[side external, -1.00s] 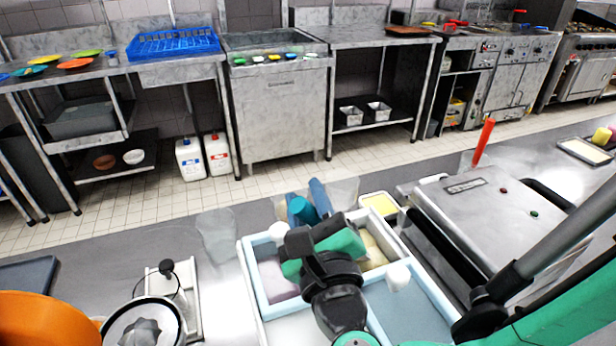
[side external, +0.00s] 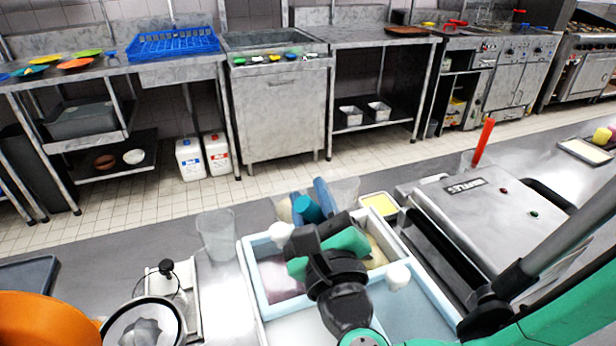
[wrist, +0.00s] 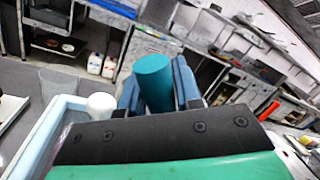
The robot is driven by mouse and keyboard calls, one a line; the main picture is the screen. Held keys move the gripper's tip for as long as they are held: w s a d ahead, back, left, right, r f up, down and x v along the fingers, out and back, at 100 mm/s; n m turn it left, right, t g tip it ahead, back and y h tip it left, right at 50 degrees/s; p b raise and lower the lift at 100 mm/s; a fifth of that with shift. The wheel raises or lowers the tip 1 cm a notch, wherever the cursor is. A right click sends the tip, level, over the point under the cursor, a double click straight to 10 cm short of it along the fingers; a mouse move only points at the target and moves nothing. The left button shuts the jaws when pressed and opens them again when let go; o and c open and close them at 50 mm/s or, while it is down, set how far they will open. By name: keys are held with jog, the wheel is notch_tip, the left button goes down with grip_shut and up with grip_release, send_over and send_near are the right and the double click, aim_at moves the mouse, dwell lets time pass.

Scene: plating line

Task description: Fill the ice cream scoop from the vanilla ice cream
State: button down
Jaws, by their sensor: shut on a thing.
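My gripper (wrist: 158,88) has blue fingers shut on the teal handle of the ice cream scoop (wrist: 153,80). In the side view the handle end (side external: 307,208) tilts up between the fingers, over the back of the ice cream box. The scoop's bowl is hidden behind my wrist. The pale blue-rimmed box (side external: 250,274) stands on the counter. The vanilla ice cream (side external: 377,256), a pale yellow mass, shows in its back right compartment, just right of my gripper and partly covered by it. A pinkish ice cream (side external: 278,284) lies in the back left compartment.
A clear cup (side external: 217,236) stands left of the box. A waffle maker (side external: 470,205) stands close on the right. A small tray of yellow stuff (side external: 379,204) sits behind the box. A scale-like device (side external: 180,285) and an orange bowl (side external: 45,322) are at left.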

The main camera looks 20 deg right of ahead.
jog(key=shift+a+f, duration=0.1)
jog(key=shift+a, duration=1.15)
jog(key=shift+d, duration=0.4)
dwell(0.4)
notch_tip(320, 180, up, 9)
dwell(0.8)
dwell(0.4)
